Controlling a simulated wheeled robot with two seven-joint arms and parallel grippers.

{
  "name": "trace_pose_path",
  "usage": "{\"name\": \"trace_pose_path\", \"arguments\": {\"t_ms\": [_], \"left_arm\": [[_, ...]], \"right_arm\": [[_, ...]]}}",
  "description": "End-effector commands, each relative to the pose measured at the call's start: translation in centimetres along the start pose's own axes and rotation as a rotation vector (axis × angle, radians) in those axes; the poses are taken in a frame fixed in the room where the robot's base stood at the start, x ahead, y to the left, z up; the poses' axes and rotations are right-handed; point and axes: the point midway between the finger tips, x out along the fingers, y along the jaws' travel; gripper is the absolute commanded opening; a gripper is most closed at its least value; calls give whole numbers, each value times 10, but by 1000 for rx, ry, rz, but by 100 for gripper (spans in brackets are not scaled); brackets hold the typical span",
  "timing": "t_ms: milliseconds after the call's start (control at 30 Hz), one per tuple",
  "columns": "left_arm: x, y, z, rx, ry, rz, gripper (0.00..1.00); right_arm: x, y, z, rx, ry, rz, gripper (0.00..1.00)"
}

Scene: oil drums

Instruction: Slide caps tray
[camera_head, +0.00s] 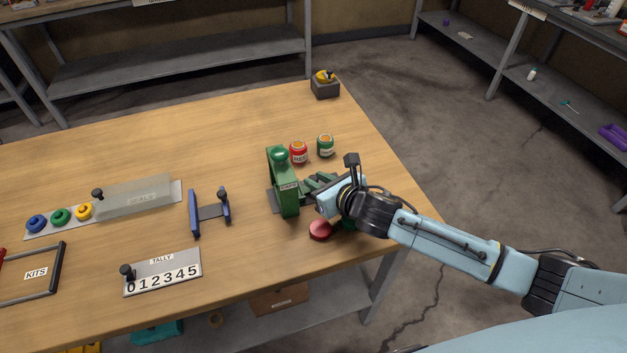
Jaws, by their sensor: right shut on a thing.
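A green upright stand labelled CAPS (289,199) with a round green top stands on the right part of the table. My right gripper (318,186) reaches in from the right, low beside the stand's right side. It is shut on the caps tray, a green part there, though the gripper and wrist hide most of the contact. How far the tray sits from the stand is hard to tell. My left gripper is not in view.
A red round piece (320,229) lies just below my gripper. A red jar (298,152) and a green jar (325,145) stand behind it.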

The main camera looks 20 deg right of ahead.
Motion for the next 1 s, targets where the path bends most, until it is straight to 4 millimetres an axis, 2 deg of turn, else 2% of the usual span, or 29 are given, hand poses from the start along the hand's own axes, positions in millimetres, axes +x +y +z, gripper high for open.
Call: {"name": "trace_pose_path", "arguments": {"t_ms": [33, 100, 300, 467, 767, 800, 933, 1000], "left_arm": [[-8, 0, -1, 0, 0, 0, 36], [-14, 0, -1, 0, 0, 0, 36], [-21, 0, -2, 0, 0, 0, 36], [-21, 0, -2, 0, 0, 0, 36], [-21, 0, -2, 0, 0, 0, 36], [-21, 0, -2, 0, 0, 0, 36], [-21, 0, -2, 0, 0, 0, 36], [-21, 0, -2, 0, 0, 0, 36]], "right_arm": [[-6, -16, 0, -8, 6, -8, 0], [-11, -35, -1, -10, 6, -8, 0], [-24, -80, -9, -6, 4, -6, 0], [-29, -96, -12, -2, 4, -4, 0], [-30, -99, -12, -2, 4, -7, 0], [-30, -99, -12, -3, 4, -8, 26], [-30, -98, -12, -2, 4, -7, 43], [-29, -98, -12, -2, 4, -6, 44]]}}
